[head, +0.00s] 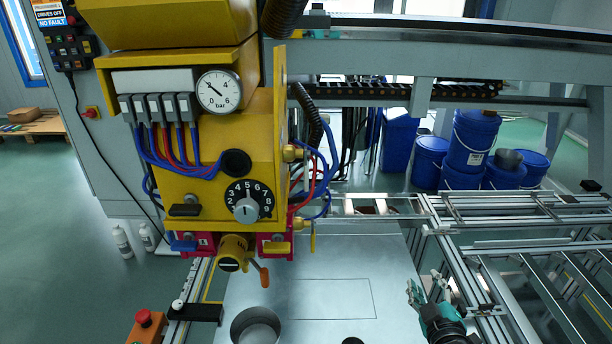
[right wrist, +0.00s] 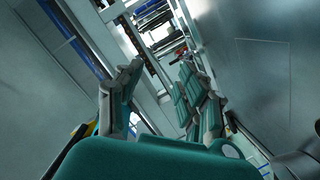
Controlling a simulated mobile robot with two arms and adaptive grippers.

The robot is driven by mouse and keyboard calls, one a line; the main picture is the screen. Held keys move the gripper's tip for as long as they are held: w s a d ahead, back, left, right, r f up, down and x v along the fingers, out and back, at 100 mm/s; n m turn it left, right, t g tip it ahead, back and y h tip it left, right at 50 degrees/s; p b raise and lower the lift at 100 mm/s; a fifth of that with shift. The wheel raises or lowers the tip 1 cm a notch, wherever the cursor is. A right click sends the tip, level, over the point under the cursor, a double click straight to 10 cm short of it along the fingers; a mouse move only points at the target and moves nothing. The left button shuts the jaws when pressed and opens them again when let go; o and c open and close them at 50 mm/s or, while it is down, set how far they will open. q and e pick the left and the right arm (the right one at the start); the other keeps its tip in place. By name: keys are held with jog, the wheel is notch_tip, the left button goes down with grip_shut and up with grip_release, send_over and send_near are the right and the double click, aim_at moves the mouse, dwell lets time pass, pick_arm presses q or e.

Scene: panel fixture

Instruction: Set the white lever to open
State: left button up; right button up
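The yellow panel fixture (head: 225,150) stands left of centre in the head view. I cannot clearly make out a white lever. The lightest handle-like part is a small white knob (head: 178,304) on a black arm at lower left. Other levers on the fixture are black (head: 184,210), blue (head: 183,245), yellow (head: 277,248) and orange (head: 264,277). My right gripper (head: 428,290) is open and empty at the lower right, well away from the fixture. Its spread teal fingers also show in the right wrist view (right wrist: 160,90). My left gripper is not in view.
A red stop button (head: 144,317) is at lower left. A grey metal cup (head: 255,328) is below the fixture on a bare grey plate (head: 385,265). Aluminium rails (head: 520,225) run at right.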

aim_at(306, 190)
jog(key=w+a+r+n+t+y, duration=0.1)
jog(key=w+a+r+n+y, duration=0.1)
jog(key=r+n+y, duration=0.45)
jog(key=w+a+r+n+t+y, duration=0.2)
jog(key=r+n+y, duration=0.2)
jog(key=r+n, duration=0.45)
jog(key=w+a+r+n+t+y, duration=0.1)
jog(key=w+a+r+n+y, duration=0.1)
jog(key=r+n+y, duration=0.6)
jog(key=s+a+r+n+g, duration=0.1)
jog(key=s+r+n+g, duration=0.2)
jog(key=n+g, duration=0.75)
jog(key=s+a+r+n+g, duration=0.2)
jog(key=s+n+g, duration=0.2)
jog(key=n+g, duration=0.65)
jog(key=shift+n+t+y, duration=0.35)
jog(key=shift+n+t, duration=0.25)
jog(key=shift+n, duration=0.3)
jog(key=a+p, duration=0.6)
jog(key=a, duration=1.1)
jog(key=shift+w, duration=0.2)
grip_shut()
